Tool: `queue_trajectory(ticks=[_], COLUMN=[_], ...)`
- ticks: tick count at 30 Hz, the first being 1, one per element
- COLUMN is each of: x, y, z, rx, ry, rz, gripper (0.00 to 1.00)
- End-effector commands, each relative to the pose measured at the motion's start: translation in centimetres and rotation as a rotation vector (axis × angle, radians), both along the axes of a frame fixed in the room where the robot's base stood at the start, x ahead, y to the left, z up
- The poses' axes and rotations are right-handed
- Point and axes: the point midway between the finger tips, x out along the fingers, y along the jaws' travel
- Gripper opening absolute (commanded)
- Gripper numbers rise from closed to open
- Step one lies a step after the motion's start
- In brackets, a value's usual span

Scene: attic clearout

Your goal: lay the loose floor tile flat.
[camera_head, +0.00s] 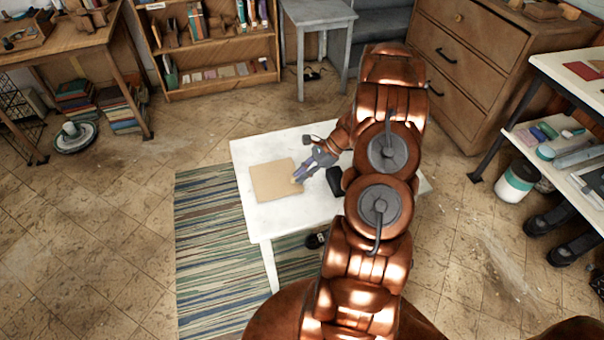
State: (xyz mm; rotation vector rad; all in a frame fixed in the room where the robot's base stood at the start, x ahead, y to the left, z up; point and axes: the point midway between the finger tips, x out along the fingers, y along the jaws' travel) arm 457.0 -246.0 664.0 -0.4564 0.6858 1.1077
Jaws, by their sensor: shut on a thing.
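A square tan tile (274,182) is on the left part of a low white table (262,222) and looks about flat on its top. My gripper (298,180) reaches in from the right, with its fingertips at the tile's right edge. The fingers are shut on that edge. Whether the tile's underside rests fully on the tabletop cannot be told from this angle. My copper arm covers the right part of the table.
A dark object (334,181) sits on the table beside my gripper. A striped rug (212,250) lies under the table. A grey stool (318,20), a bookshelf (222,48) and a drawer chest (463,60) stand behind. Tiled floor at left is mostly clear.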

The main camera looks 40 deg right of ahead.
Motion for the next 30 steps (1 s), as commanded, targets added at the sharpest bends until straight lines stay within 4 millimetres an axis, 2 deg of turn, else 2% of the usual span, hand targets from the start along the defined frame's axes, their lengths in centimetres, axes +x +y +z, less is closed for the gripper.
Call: queue_trajectory(ticks=[18,19,21,27,30], x=[0.01,0.01,0.0,0.01,0.01], y=[0.0,-0.01,0.0,-0.01,-0.01], z=[-0.58,-0.57,-0.57,-0.56,-0.56], rx=[0.0,0.0,0.0,0.0,0.0], ry=[0.0,0.0,0.0,0.0,0.0], rz=[0.0,0.0,0.0,0.0,0.0], gripper=[0.0,0.15,0.22,0.42,0.42])
